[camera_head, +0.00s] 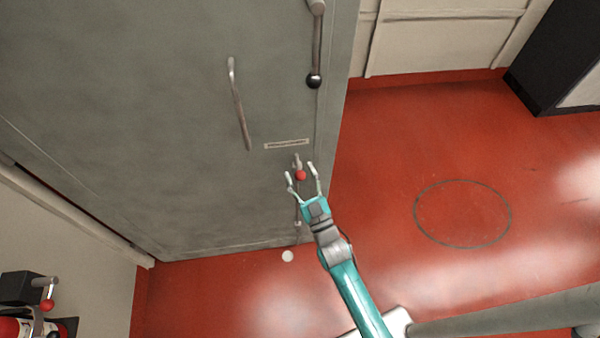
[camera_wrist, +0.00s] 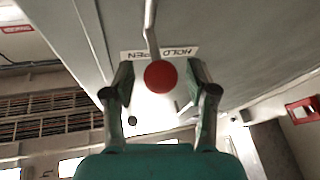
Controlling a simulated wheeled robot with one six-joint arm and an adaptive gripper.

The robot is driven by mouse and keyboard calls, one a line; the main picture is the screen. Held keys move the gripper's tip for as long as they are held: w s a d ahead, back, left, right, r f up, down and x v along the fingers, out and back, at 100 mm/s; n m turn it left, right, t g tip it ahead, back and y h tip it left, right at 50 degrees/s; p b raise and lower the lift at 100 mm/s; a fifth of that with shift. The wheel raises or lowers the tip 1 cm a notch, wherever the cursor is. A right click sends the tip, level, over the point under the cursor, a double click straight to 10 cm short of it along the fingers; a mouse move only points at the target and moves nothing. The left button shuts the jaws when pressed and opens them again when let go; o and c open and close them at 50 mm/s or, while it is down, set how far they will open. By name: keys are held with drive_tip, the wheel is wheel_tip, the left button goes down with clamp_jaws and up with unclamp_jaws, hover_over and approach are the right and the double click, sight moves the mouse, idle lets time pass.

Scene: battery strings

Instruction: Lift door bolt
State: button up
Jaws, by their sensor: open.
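The door bolt has a red ball knob (camera_head: 300,175) on a short metal handle, low on the grey door (camera_head: 150,130) near its right edge. A thin rod runs down from it toward the floor, partly hidden by my gripper. My gripper (camera_head: 303,172) is open, with one finger on each side of the red knob in the picture. In the wrist view the red knob (camera_wrist: 160,75) lies between the two fingertips, with clear gaps on both sides. I cannot tell whether the knob is at fingertip depth.
A label reading "HOLD OPEN" (camera_wrist: 160,53) is above the bolt. A long door handle (camera_head: 239,105) and a lever with a black knob (camera_head: 314,80) are higher on the door. A black cabinet (camera_head: 555,60) stands at right.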

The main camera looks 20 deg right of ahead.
drive_tip(key=v, duration=1.1)
drive_tip(key=shift+s, duration=0.3)
drive_tip(key=shift+f, duration=0.15)
drive_tip(key=s+r+m+g, duration=0.1)
drive_tip(key=s+r+g, duration=0.2)
drive_tip(key=s, duration=1.1)
drive_tip(key=s+r+m+g, duration=0.1)
drive_tip(key=s+r+g, duration=0.3)
drive_tip(key=s, duration=0.9)
wheel_tip(320, 180, up, 4)
drive_tip(key=shift+s+a+f+m+g, duration=0.25)
drive_tip(key=shift+s+m+g, duration=0.05)
drive_tip(key=shift+s, duration=0.1)
